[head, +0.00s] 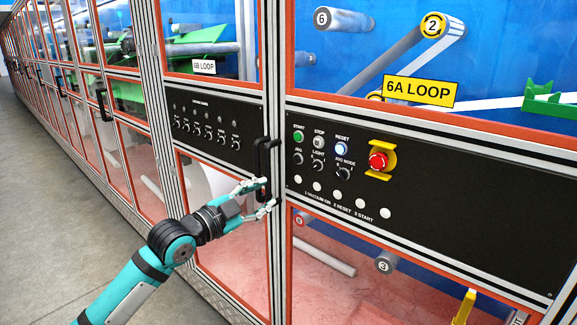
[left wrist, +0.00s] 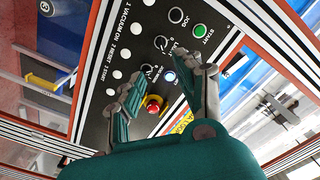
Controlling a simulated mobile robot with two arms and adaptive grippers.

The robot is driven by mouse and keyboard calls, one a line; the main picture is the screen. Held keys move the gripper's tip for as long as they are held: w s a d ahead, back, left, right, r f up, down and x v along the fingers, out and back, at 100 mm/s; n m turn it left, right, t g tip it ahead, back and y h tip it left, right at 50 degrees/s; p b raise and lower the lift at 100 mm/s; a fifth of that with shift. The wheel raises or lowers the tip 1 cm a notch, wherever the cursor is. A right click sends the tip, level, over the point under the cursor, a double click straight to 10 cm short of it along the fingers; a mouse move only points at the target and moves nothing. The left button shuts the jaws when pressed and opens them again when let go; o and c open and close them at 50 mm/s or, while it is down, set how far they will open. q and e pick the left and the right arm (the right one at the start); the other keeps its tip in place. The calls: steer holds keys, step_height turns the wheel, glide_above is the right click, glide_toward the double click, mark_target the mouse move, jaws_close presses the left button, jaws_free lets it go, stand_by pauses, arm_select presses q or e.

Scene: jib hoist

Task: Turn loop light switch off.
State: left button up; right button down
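The light switch (head: 318,165) is a small black rotary knob under the word LIGHT on the black 6A LOOP panel (head: 440,215). It also shows in the left wrist view (left wrist: 161,43), beyond the fingertips. Its pointer is too small to read for certain. My left gripper (head: 268,194) is open and empty, left of and below the switch, in front of the door-frame post. In the left wrist view its two fingers (left wrist: 160,80) stand apart, with the panel behind them. No finger appears to touch the switch. My right gripper is not in view.
Around the switch are the green start button (head: 298,136), the stop button (head: 319,142), the lit reset button (head: 341,149), the jog mode knob (head: 343,173) and a red emergency stop (head: 379,161) with a yellow guard. A black door handle (head: 262,160) sticks out beside my gripper.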

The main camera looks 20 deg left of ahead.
mark_target(313, 167)
arm_select(q)
steer(key=p+x, duration=0.1)
steer(key=x, duration=0.4)
steer(key=p+x, duration=0.2)
steer(key=x, duration=0.3)
steer(key=p+x, duration=0.1)
steer(key=x, duration=0.5)
steer(key=shift+d+r+p, duration=0.25)
steer(key=shift+d+p, duration=0.05)
steer(key=shift+p, duration=0.05)
steer(key=shift+w+d, duration=0.15)
steer(key=shift+w, duration=0.35)
steer(key=shift+c, duration=0.3)
jaws_close()
steer(key=shift+f, duration=0.1)
